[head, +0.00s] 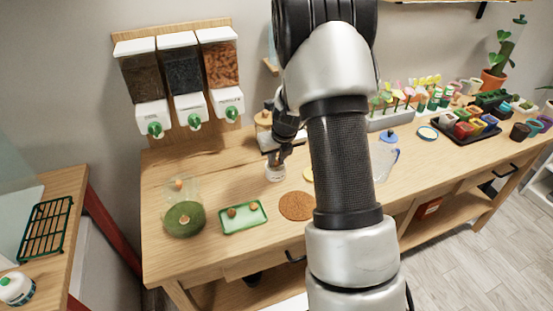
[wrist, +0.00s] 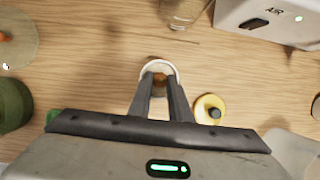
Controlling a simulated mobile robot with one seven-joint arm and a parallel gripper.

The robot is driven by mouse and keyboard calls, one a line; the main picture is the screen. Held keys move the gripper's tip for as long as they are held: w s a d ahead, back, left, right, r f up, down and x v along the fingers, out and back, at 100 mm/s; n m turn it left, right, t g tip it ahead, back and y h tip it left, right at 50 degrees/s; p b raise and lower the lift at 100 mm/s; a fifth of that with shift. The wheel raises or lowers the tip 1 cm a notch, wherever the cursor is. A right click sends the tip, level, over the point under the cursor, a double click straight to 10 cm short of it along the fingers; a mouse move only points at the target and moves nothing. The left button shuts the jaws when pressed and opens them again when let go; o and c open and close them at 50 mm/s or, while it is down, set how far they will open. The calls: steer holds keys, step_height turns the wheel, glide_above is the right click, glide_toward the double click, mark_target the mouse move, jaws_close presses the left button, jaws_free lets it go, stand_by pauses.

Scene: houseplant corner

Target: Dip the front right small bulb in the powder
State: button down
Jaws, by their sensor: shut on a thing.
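My gripper (wrist: 161,88) points down at a small white-rimmed jar (wrist: 147,68), with its fingertips at the jar's mouth. It is shut on a small brown bulb (wrist: 160,77), which shows between the fingertips within the rim's outline. I cannot tell how deep the bulb sits, and the powder is not clearly visible. In the head view my gripper (head: 277,158) is above the jar (head: 275,175), and the bulb is hidden. A green tray (head: 243,228) to the left holds two small bulbs (head: 232,212).
A brown round mat (head: 297,206) lies in front of the jar. A yellow round item (wrist: 203,101) stands close right.

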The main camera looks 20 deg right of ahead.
mark_target(276, 164)
steer(key=shift+f, duration=0.45)
stand_by(1.2)
steer(key=shift+s, duration=0.1)
step_height(276, 164, up, 7)
steer(key=p, duration=0.6)
steer(key=shift+r+p, duration=0.15)
steer(key=shift+p, duration=0.15)
stand_by(0.4)
